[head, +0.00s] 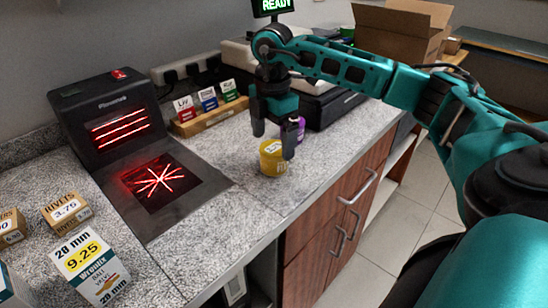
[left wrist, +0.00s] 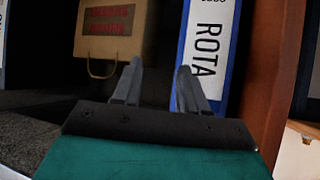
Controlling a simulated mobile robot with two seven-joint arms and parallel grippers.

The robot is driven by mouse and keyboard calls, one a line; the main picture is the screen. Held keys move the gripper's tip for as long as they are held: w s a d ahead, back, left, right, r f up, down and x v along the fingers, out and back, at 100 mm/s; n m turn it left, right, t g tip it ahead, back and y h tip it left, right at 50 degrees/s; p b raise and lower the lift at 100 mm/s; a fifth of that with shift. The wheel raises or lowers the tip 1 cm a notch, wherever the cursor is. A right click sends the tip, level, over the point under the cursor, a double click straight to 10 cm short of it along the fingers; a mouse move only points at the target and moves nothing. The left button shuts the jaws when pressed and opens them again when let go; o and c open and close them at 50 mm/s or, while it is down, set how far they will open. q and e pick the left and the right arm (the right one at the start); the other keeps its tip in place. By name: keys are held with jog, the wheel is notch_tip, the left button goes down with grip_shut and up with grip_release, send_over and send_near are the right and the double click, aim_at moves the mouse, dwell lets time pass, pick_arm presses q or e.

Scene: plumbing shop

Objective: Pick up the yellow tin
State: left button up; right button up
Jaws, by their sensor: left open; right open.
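The yellow tin (head: 272,160) stands upright on the speckled counter near its front edge, in the head view. My right gripper (head: 273,147) points down at the tin with its fingers spread. One finger is to the upper left of the tin; the other overlaps its right side in the picture. I cannot tell whether either touches it. My left gripper (left wrist: 160,85) is not in the head view; in the left wrist view it is open, with nothing between its fingers.
A purple item (head: 300,128) stands close behind the right finger. A scanner (head: 105,115) with red lines is at left, near boxes (head: 90,266). A wooden card holder (head: 210,117) stands behind. A paper bag (left wrist: 110,40) and blue-edged ROTA binder (left wrist: 208,45) face my left gripper.

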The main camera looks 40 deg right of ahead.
aim_at(274, 147)
notch_tip(274, 147, down, 4)
jog(key=shift+d+f, duration=0.15)
jog(key=shift+f, duration=0.05)
jog(key=shift+c, duration=0.2)
jog(key=c, duration=1.2)
jog(key=shift+o, duration=0.2)
jog(key=shift+r, duration=0.1)
